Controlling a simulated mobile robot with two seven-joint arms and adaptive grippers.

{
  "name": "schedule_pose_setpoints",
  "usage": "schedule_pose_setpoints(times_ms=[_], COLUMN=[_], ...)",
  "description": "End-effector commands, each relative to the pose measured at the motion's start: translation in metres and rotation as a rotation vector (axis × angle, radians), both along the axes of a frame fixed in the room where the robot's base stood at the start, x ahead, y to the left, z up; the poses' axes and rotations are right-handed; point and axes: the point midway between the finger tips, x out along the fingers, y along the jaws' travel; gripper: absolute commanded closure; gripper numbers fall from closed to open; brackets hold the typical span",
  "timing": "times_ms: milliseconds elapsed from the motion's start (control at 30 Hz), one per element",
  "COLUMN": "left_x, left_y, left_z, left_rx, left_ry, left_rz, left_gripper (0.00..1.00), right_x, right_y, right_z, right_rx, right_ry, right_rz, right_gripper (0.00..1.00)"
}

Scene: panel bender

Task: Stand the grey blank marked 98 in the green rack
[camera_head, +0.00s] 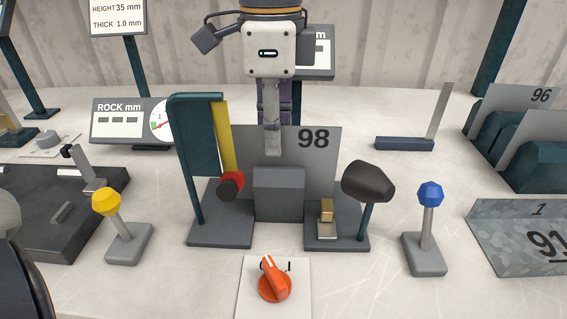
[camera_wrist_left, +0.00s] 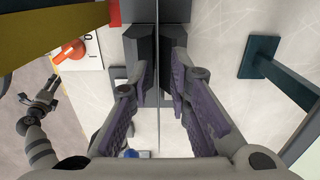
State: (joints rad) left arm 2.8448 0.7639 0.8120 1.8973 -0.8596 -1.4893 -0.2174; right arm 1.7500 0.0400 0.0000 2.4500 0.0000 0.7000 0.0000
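The grey blank marked 98 (camera_head: 325,160) stands upright in the middle of the bender, behind a grey block. In the left wrist view the blank (camera_wrist_left: 157,60) shows edge-on as a thin line. My left gripper (camera_head: 272,143) comes down from above onto the blank's upper edge. Its purple-padded fingers (camera_wrist_left: 160,78) straddle the blank, with a gap visible on each side. My right gripper (camera_wrist_left: 48,90) is small at the left of the left wrist view; its finger gap is unclear. The dark green rack (camera_head: 487,142) is at the right, with grey plates, one marked 96 (camera_head: 520,98).
Yellow (camera_head: 106,201) and blue (camera_head: 431,194) knobs flank the bender. An orange dial (camera_head: 273,283) is in front.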

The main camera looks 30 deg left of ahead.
Motion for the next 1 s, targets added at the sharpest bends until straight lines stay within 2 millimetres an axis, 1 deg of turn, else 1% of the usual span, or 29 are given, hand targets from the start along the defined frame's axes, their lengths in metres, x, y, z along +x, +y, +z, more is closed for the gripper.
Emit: schedule_pose_setpoints(times_ms=[67,533,900,1000], left_x=[0.000,0.001,0.000,0.002], left_y=[0.000,0.001,0.001,0.001], left_z=[0.000,0.002,0.033,0.038], left_rx=[0.000,0.002,0.005,0.003], left_ry=[0.000,-0.006,-0.017,-0.012], left_rz=[0.000,0.001,0.002,0.002], left_gripper=[1.00,1.00,1.00,1.00], right_x=[0.000,0.000,0.017,0.015], right_y=[0.000,0.000,0.000,0.000], right_z=[0.000,0.000,0.015,0.014], right_rx=[0.000,0.000,0.000,0.000], right_ry=[0.000,-0.002,-0.063,-0.057], right_rz=[0.000,0.000,-0.001,0.000], right_gripper=[0.60,0.60,0.60,0.60])
